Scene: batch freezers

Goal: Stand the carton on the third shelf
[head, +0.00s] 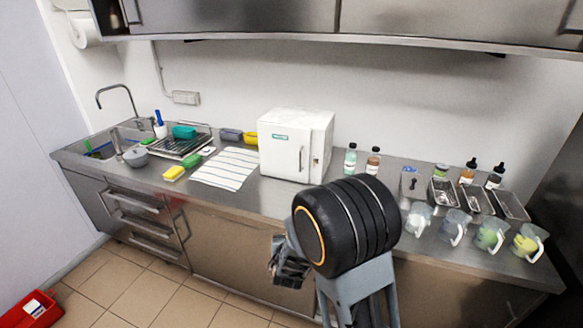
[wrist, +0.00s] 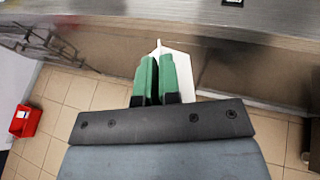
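My gripper (wrist: 157,62) has its two green fingers close together with a thin gap. A white carton (wrist: 184,68) shows behind and between the fingertips in the wrist view. A thin white edge of it stands out between them, so the fingers appear shut on its top ridge. Most of the carton is hidden by the fingers. In the head view my gripper (head: 288,270) is low in front of the counter, partly hidden by my arm, and I cannot make out the carton there. No third shelf can be made out in either view.
The steel counter (head: 235,195) carries a small white freezer (head: 282,145), bottles, several jugs, metal trays and a sink. A red crate (head: 30,312) with a white-labelled item stands on the floor at left. The tiled floor (head: 140,290) between is clear.

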